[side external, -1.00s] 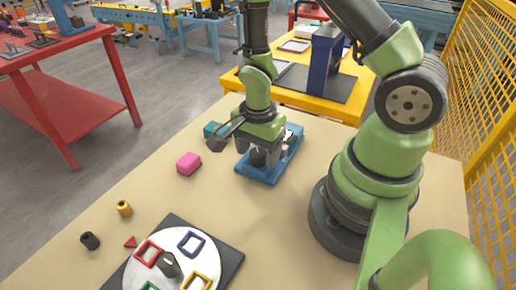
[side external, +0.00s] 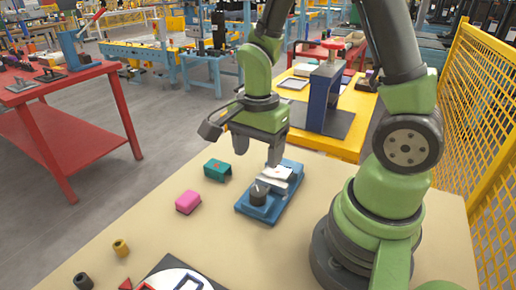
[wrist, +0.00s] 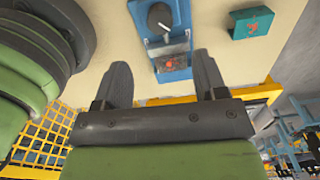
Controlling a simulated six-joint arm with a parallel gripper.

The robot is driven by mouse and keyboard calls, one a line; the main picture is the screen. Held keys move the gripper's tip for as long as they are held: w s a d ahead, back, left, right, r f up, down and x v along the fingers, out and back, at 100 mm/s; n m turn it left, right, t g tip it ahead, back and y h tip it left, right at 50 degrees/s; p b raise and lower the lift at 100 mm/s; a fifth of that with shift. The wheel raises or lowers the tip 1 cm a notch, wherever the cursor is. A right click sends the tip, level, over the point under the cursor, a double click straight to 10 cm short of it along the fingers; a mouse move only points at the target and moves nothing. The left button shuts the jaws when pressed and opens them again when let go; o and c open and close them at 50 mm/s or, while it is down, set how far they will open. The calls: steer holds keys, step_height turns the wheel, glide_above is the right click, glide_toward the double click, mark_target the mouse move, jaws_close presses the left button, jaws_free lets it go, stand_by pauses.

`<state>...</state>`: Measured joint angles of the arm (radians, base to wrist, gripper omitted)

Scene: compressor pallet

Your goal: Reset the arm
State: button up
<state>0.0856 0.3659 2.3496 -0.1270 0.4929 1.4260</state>
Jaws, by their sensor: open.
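My gripper (side external: 257,158) is open and empty. It hangs above and to the left of a blue pallet (side external: 284,189) on the tan table. In the wrist view its two fingers (wrist: 163,88) are spread apart with nothing between them. A dark cylindrical part with a small pointer on top (side external: 258,194) stands on the near end of the pallet. A whitish part (side external: 277,173) sits behind it on the pallet. The wrist view also shows the pallet (wrist: 144,14), with a grey block bearing a red mark (wrist: 170,63).
A teal block (side external: 217,170) and a pink block (side external: 188,202) lie left of the pallet. A yellow cylinder (side external: 121,247), a black cylinder (side external: 83,281) and a white round plate lie at the front left. A yellow mesh fence (side external: 485,130) stands at right.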

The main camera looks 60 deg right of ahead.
steer(key=s+a+r+n+t+y, duration=0.1)
steer(key=s+a+r+n+t, duration=0.1)
steer(key=r+n, duration=0.5)
steer(key=s+a+r+n+t+y, duration=0.1)
steer(key=s+r+n+t, duration=0.4)
steer(key=r, duration=0.5)
steer(key=a+n, duration=0.1)
steer(key=n, duration=0.1)
steer(key=shift+s+a+n, duration=0.35)
steer(key=shift+n, duration=0.05)
